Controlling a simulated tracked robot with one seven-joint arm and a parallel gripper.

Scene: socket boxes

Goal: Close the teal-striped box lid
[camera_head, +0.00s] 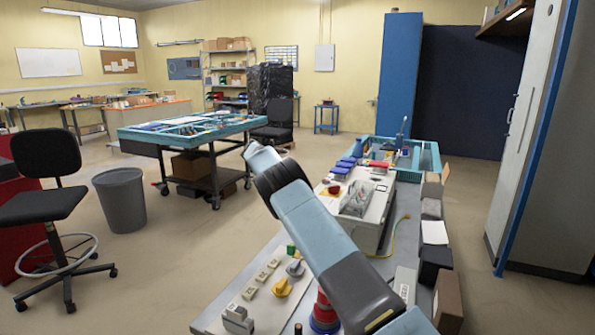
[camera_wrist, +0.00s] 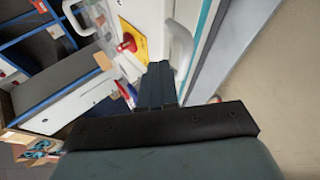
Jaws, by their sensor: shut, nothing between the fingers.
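In the wrist view, a white panel with a teal stripe (camera_wrist: 207,32) along its right side stands close ahead of my gripper (camera_wrist: 159,68). I take it for part of the teal-striped box, but I cannot tell lid from body. A pale curved handle (camera_wrist: 181,44) is just right of my fingertips. A red knob on a yellow plate (camera_wrist: 131,42) is to their upper left. My gripper is shut and empty; whether it touches the panel is unclear. In the head view my arm reaches up and left, and I cannot make out the fingers or the striped box.
In the head view, a bench (camera_head: 262,250) with switch parts, a grey-white case (camera_head: 376,203) and a teal tray (camera_head: 428,153) lies under and beside my arm. A teal-topped cart (camera_head: 190,130), a bin (camera_head: 120,200) and a chair (camera_head: 45,205) stand left. Open floor lies between them.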

